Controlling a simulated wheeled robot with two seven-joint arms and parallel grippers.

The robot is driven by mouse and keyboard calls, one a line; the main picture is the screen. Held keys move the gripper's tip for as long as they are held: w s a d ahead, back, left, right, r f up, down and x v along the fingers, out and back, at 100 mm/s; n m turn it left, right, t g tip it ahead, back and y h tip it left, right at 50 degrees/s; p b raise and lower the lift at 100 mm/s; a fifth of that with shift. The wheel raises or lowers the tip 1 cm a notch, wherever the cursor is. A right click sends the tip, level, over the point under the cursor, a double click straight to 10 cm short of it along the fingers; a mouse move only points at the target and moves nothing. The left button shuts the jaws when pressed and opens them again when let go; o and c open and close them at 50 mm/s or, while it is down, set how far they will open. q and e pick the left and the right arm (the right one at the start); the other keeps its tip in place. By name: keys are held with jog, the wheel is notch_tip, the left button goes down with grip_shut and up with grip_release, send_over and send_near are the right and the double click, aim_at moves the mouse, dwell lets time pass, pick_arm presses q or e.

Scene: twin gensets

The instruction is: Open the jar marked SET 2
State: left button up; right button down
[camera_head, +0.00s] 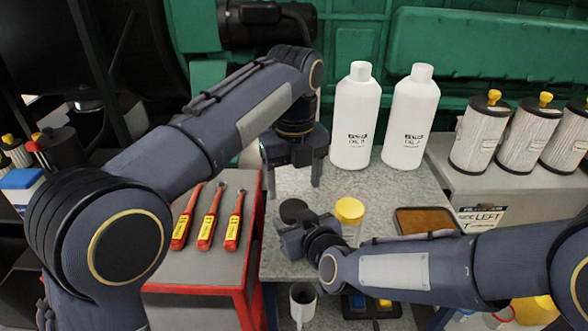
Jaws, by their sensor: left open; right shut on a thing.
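A jar with a black lid (293,209) stands on the grey speckled worktop (375,187); its body is mostly hidden behind my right gripper. A clear jar with a yellow lid (349,210) stands to its right. I cannot read a SET marking on either jar. My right gripper (289,230) is shut at the black-lidded jar, below its lid; the contact itself is hidden. My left gripper (294,181) is open and empty, fingers pointing down, above and slightly behind the black lid.
Two white bottles (355,115) (410,118) stand behind the jars. A brown tray (425,220) lies to the right. Red-yellow tools (205,218) lie on the left stand. Several yellow-knobbed canisters (478,135) stand on the right shelf. A white cup (302,300) is below the front edge.

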aim_at(294, 207)
pick_arm(q)
jog(key=shift+f, duration=2.75)
jog(key=shift+c, duration=0.4)
jog(key=c, duration=1)
jog(key=n, duration=1)
jog(key=o, duration=1.1)
jog(key=shift+c, duration=0.2)
